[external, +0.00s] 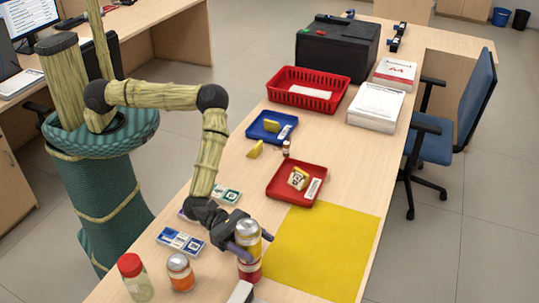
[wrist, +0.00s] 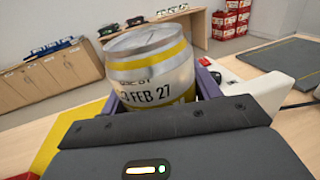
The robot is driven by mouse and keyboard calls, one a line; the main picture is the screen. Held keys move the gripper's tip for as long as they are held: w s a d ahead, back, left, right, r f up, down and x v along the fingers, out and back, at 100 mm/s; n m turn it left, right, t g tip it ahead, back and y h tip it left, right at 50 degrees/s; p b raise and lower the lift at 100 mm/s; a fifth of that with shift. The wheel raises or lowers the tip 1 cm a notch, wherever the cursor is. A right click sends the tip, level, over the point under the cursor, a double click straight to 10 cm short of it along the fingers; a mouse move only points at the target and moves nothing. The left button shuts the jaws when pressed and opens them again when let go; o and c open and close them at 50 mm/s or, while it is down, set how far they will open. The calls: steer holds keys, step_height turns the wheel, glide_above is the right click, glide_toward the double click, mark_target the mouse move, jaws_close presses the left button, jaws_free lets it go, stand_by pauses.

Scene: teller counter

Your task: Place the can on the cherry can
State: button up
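The can (external: 247,232) is silver-white with a yellow band. It stands upright directly above a red-labelled can (external: 249,270), probably the cherry can, near the front of the counter. Whether the two touch is hard to tell. My gripper (external: 254,246) has its purple fingers on either side of the upper can and appears shut on it. In the wrist view the can (wrist: 152,70) sits between the fingers, with the print "FEB 27" showing. The red can is hidden there.
A jar with a red lid (external: 135,277) and an orange-labelled jar (external: 180,272) stand to the left. A yellow mat (external: 325,250) lies clear to the right. A red tray (external: 296,184) and a blue tray (external: 271,126) lie further back.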

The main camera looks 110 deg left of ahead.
steer(key=o, duration=0.3)
steer(key=shift+r, duration=0.15)
steer(key=shift+s+a, duration=0.15)
steer(key=shift+s, duration=0.25)
steer(key=b+v, duration=0.2)
steer(key=v, duration=0.9)
steer(key=shift+s, duration=0.1)
